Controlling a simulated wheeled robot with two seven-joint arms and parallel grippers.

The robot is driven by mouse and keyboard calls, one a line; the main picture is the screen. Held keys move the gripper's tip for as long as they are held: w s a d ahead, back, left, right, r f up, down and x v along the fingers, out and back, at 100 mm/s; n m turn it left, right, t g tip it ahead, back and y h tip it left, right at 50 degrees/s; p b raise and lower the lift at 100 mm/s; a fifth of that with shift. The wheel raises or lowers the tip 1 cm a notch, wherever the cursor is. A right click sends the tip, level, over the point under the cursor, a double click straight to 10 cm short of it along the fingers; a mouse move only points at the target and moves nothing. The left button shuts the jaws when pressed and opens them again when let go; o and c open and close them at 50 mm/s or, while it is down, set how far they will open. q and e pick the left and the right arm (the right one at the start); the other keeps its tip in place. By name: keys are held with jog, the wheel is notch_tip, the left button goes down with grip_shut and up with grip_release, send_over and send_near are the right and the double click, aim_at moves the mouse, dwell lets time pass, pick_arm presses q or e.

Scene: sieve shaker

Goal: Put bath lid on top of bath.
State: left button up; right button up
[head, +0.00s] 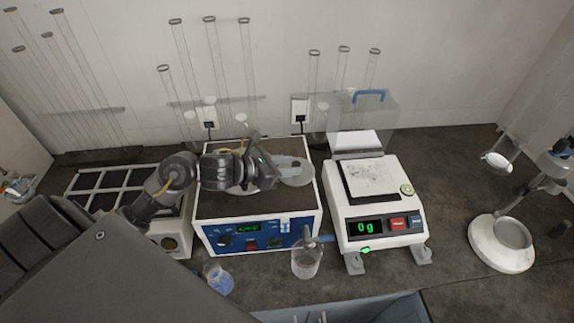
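A white box-shaped unit with a dark top and a blue control panel (262,236) stands in the middle of the bench; I take it to be the bath. A pale translucent round piece (299,178), perhaps the bath lid, shows over the unit's right rear part. My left gripper (284,161) is above the unit, its tip over this round piece. I cannot tell whether its fingers grip the piece, or whether the piece touches the unit. Another pale round part shows partly behind my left wrist. My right gripper is not in view.
A balance (372,187) reading 0 g stands right of the unit. A clear beaker (306,264) and one with blue contents (218,279) stand in front. A box with several dark squares (110,188) is at left, a white round-based stand (496,251) at right.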

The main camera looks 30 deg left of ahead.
pick_arm(q)
jog(key=shift+o, duration=1)
jog(key=shift+r, duration=0.15)
jog(key=shift+s+a, duration=0.25)
jog(key=b+v, duration=0.2)
jog(key=v, duration=0.6)
jog(key=shift+s+b, duration=0.35)
jog(key=shift+s, duration=0.1)
jog(key=shift+s+a+r+p, duration=0.3)
jog(key=shift+r+p, duration=0.15)
jog(key=shift+p, duration=0.15)
jog(key=shift+v, duration=0.85)
jog(key=shift+s+f, duration=0.1)
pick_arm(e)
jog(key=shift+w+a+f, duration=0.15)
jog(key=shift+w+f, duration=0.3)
